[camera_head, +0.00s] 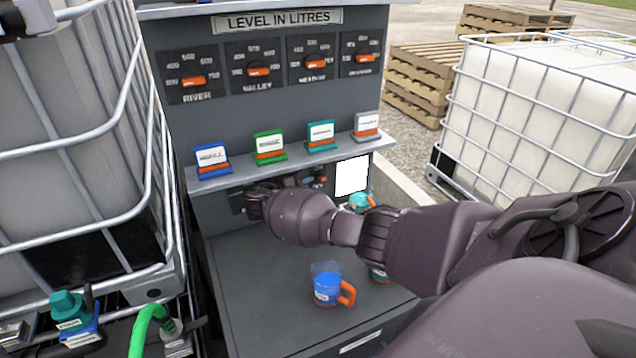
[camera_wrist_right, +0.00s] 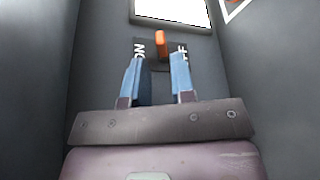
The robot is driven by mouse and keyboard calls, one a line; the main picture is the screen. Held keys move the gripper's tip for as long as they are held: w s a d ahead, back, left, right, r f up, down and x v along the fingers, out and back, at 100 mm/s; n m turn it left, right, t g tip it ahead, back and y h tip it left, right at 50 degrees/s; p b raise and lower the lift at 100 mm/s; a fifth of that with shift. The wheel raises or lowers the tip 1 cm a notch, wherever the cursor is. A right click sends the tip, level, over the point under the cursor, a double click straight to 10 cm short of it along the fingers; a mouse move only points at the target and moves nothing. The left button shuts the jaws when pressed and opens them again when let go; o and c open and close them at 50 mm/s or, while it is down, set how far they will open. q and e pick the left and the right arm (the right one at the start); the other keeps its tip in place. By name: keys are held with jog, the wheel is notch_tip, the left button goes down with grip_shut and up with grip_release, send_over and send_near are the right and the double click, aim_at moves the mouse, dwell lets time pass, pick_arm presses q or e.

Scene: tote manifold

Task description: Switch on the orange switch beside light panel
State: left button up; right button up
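The orange switch (camera_wrist_right: 161,45) shows in the right wrist view as a short lever on a dark plate, with ON lettering to its left and partly covered OFF lettering to its right. The lit white light panel (camera_wrist_right: 172,11) is just above it. My right gripper (camera_wrist_right: 160,66) is open, its two blue fingers apart on either side of the lever's lower end; I cannot tell whether they touch it. In the head view the light panel (camera_head: 352,176) sits under the shelf.
The shelf (camera_head: 290,160) with several coloured label stands is just above my right arm. A blue mug (camera_head: 327,288) with an orange handle stands on the grey worktop (camera_head: 250,270). Caged totes stand left (camera_head: 130,120) and right (camera_head: 540,100). Grey side walls flank the right gripper.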

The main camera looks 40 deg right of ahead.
jog(key=shift+s+a+r, duration=0.1)
jog(key=shift+a+r, duration=0.15)
jog(key=shift+a, duration=0.95)
jog(key=shift+a+r, duration=0.2)
jog(key=shift+a, duration=0.95)
jog(key=shift+f, duration=0.1)
